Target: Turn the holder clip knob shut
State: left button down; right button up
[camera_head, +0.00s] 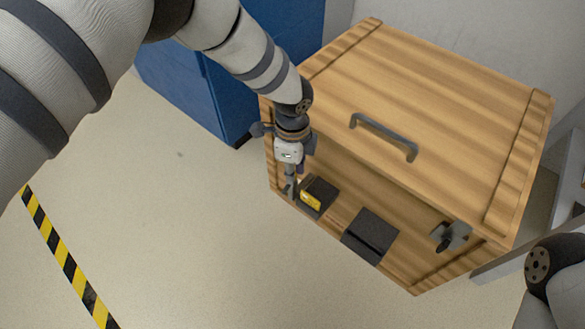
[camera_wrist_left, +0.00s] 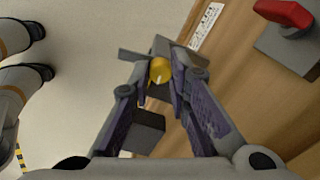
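The holder clip shows as a dark block with a yellow knob (camera_head: 311,200) on the lower front of a wooden cover. In the left wrist view the yellow knob (camera_wrist_left: 160,71) lies between the fingertips of my left gripper (camera_wrist_left: 161,66). The left gripper (camera_head: 291,186) points down just left of the knob in the head view. Its fingers stand apart; contact with the knob cannot be made out. My right gripper is out of view.
The wooden cover (camera_head: 440,100) has a grey handle (camera_head: 384,137) on top. A second dark block (camera_head: 370,236) and a grey fitting (camera_head: 451,236) sit along its front. A red knob (camera_wrist_left: 285,12) shows in the wrist view. A blue cabinet (camera_head: 190,85) stands behind; floor at left is clear.

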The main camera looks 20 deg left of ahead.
pick_arm(q)
jog(key=shift+n, duration=0.3)
jog(key=n+p, duration=0.1)
jog(key=n, duration=0.1)
jog(key=shift+n, duration=0.4)
jog(key=n, duration=0.4)
jog(key=shift+n+p, duration=0.3)
jog(key=shift+p, duration=0.1)
jog(key=n, duration=0.3)
jog(key=shift+n, duration=0.3)
jog(key=shift+n+p, duration=0.4)
jog(key=shift+n, duration=1.6)
jog(key=c, duration=1.5)
grip_release()
